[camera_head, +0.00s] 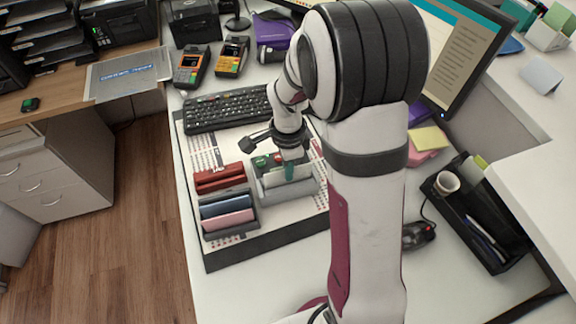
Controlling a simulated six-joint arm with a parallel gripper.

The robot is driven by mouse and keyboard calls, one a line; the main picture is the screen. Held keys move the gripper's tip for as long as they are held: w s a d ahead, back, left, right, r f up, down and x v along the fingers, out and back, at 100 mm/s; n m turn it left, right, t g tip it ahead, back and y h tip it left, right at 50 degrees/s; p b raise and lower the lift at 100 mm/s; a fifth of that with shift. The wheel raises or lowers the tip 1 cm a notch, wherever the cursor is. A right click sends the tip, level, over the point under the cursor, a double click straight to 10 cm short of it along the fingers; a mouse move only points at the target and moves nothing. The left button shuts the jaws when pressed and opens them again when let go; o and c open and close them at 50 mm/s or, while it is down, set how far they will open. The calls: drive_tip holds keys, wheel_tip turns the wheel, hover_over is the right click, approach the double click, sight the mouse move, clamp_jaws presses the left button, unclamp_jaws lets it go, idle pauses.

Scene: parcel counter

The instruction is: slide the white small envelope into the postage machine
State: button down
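My gripper (281,153) points down over a grey holder (303,197) on the dark-edged desk mat. The holder has a pale, whitish flat item (273,180) standing in it, possibly the white small envelope. A narrow green piece (289,172) shows just below my gripper; I cannot tell whether it is held. The fingertips are small and partly hidden, so their opening is unclear. I cannot identify the postage machine with certainty; a black machine with a small green display (118,22) stands at the back left.
Left of the holder are red items (219,178) and a grey holder with blue and pink items (229,214). A keyboard (228,108) and two card terminals (191,66) lie behind. A black organiser (484,230) and mouse (418,235) are at right. The front desk is clear.

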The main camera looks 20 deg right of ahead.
drive_tip(key=shift+f, duration=0.45)
drive_tip(key=c, duration=1)
unclamp_jaws()
wheel_tip(320, 180, up, 16)
drive_tip(key=shift+f, duration=0.1)
drive_tip(key=shift+s, duration=0.1)
